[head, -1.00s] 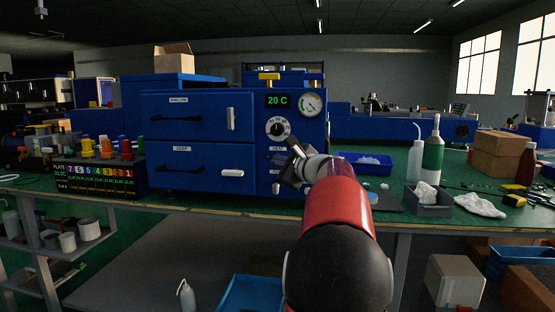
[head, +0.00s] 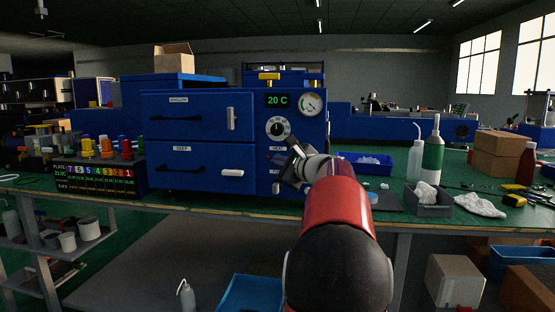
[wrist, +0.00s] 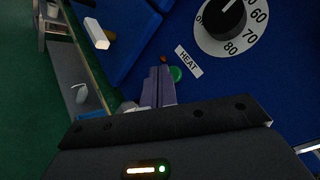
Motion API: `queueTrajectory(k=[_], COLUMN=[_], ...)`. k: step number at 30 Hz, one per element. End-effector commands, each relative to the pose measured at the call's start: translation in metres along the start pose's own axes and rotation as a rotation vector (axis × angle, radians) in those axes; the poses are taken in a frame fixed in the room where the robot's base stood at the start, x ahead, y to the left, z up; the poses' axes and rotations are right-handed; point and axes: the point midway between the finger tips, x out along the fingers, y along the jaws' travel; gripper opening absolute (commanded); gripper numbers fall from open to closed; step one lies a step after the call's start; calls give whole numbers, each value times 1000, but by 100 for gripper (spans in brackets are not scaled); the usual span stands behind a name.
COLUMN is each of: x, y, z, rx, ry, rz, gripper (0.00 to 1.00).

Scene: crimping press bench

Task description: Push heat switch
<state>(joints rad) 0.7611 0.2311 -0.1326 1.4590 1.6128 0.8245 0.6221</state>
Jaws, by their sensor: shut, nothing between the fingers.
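The blue press (head: 200,110) stands on the bench with a "20 C" display (head: 278,100), a gauge and a dial. In the wrist view the dial (wrist: 222,22) is at the upper right, with the white HEAT label (wrist: 188,61) below it. A green round button (wrist: 175,74) and a small red-orange spot (wrist: 163,59) sit beside the label. My gripper (wrist: 160,72) is shut and empty, its fingertips close to the green button and overlapping its edge in the picture. I cannot tell whether they touch. In the head view my gripper (head: 292,168) covers the panel below the dial.
Drawer handles (head: 232,173) stick out left of the panel. A blue tray (head: 364,163), a green-labelled bottle (head: 433,155) and a grey bin (head: 430,205) stand to the right on the bench. A plate rack (head: 98,170) stands at left.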

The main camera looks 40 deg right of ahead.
Motion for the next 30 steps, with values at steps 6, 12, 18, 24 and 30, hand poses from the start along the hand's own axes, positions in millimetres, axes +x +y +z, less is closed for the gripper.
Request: queueTrajectory(k=[6,12,18,24,30], x=[0,0,2,6,6], y=[0,0,-2,-5,-5], z=[0,0,-2,-5,-5], rx=[0,0,0,1,0], ry=[0,0,0,0,0], rz=[0,0,0,0,0], gripper=[0,0,0,0,0])
